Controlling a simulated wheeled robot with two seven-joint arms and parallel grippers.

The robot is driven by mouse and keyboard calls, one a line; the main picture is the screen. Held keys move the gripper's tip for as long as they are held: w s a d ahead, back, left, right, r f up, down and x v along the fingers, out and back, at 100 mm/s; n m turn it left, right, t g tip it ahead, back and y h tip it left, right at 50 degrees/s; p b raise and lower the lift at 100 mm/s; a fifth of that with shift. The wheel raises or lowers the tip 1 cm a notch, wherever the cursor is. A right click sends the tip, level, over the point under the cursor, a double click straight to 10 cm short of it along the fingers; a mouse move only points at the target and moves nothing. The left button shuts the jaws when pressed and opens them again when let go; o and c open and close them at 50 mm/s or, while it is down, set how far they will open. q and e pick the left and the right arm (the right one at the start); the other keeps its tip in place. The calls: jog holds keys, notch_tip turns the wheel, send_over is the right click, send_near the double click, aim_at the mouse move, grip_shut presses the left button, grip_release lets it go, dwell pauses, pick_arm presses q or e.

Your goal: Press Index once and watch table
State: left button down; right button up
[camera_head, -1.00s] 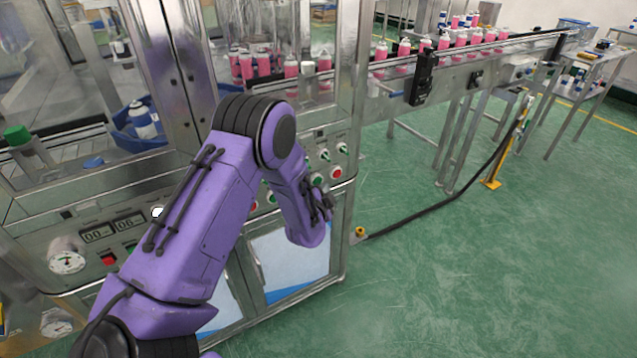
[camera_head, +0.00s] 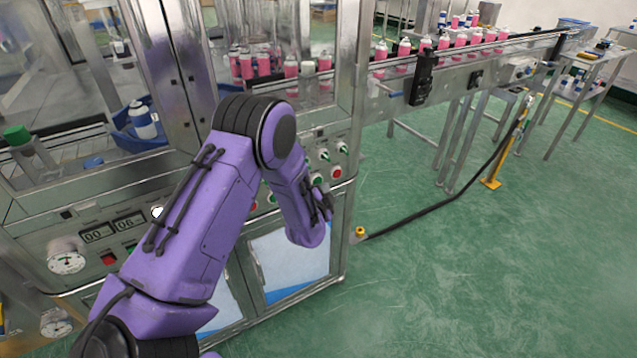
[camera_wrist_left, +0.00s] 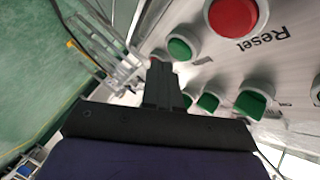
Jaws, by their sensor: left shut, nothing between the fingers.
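The machine's control panel (camera_head: 330,162) carries a red button (camera_head: 336,172), a green button (camera_head: 317,178) and green selector knobs (camera_head: 323,155) above. My left gripper (camera_head: 323,205) is just in front of the panel's lower part, partly blended with my wrist. In the left wrist view, my shut, empty fingers (camera_wrist_left: 163,84) point at the panel. A red button (camera_wrist_left: 233,14) labelled Reset and a green round button (camera_wrist_left: 181,48) lie beyond the tips, with green knobs (camera_wrist_left: 252,102) to the right. No Index label is readable; contact cannot be told. My right gripper is out of view.
Pink cans (camera_head: 262,64) stand behind the machine's glass, and more (camera_head: 460,40) line the conveyor at the right. A rotating table cannot be made out clearly. A black cable (camera_head: 440,212) crosses the green floor, which is otherwise open at right.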

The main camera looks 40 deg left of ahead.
pick_arm(q)
jog(key=shift+a, duration=0.1)
jog(key=shift+w+a, duration=0.15)
jog(key=shift+a, duration=0.15)
jog(key=shift+w+a, duration=0.15)
jog(key=shift+a, duration=0.2)
dwell(0.8)
jog(key=shift+d, duration=0.1)
jog(key=shift+s+d, duration=0.3)
jog(key=shift+d, duration=0.45)
jog(key=shift+s+d+p, duration=0.25)
jog(key=shift+s+d, duration=0.05)
jog(key=shift+d, duration=0.45)
jog(key=shift+s+d+p, duration=0.2)
jog(key=shift+s+d, duration=0.15)
jog(key=shift+d, duration=0.35)
jog(key=shift+s+d+p, duration=0.25)
jog(key=shift+s+d, duration=0.05)
jog(key=shift+d, duration=0.45)
